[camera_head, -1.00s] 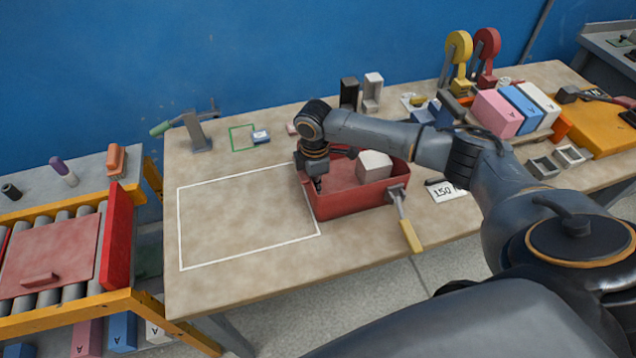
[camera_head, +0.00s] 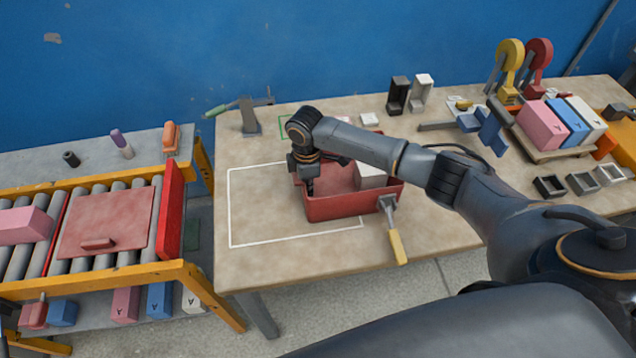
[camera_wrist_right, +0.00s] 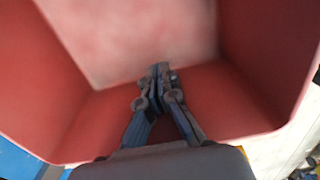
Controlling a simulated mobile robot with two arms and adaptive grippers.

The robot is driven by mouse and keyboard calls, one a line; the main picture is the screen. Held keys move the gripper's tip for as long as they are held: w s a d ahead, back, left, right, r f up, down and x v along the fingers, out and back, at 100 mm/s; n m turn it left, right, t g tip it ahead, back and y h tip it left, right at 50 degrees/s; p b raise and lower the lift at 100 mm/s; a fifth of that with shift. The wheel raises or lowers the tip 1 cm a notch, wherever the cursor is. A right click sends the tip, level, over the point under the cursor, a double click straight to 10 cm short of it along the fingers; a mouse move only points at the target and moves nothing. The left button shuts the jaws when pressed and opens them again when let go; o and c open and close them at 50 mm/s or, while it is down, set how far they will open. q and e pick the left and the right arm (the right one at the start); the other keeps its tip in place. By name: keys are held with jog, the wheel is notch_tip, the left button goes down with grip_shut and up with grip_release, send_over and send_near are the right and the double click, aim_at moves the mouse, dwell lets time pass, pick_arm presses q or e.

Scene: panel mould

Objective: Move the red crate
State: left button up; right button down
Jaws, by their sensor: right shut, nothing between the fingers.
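The red crate (camera_head: 348,207) stands on the workbench with a pale block (camera_head: 371,176) inside its right end. Its left part lies over the right part of a white outlined rectangle (camera_head: 229,208) on the bench top; its right end is outside. My right gripper (camera_head: 310,192) points down into the left end of the crate. In the right wrist view its fingers (camera_wrist_right: 160,76) are together with nothing between them, close to the inner face of a red wall (camera_wrist_right: 195,95). Whether they touch the wall is unclear. My left gripper is not in view.
A yellow-handled tool (camera_head: 394,236) is at the crate's front right. A roller conveyor (camera_head: 125,259) with a red barrier (camera_head: 170,208) stands to the left. Pink, blue and white boxes (camera_head: 572,123) are at the back right. The bench inside the outline's left part is clear.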

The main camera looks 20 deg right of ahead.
jog(key=a, duration=0.2)
jog(key=w+a, duration=0.1)
jog(key=a, duration=0.3)
jog(key=shift+w+a+b, duration=0.25)
jog(key=shift+a+b, duration=0.1)
jog(key=a, duration=0.2)
jog(key=w+a+b, duration=0.1)
jog(key=a, duration=0.2)
jog(key=w+a+b, duration=0.1)
jog(key=a, duration=0.1)
jog(key=shift+a+f, duration=0.15)
jog(key=shift+a, duration=0.4)
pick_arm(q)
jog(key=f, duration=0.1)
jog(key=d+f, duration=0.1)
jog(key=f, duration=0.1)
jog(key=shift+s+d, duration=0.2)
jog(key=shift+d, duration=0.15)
pick_arm(e)
jog(key=shift+r, duration=0.2)
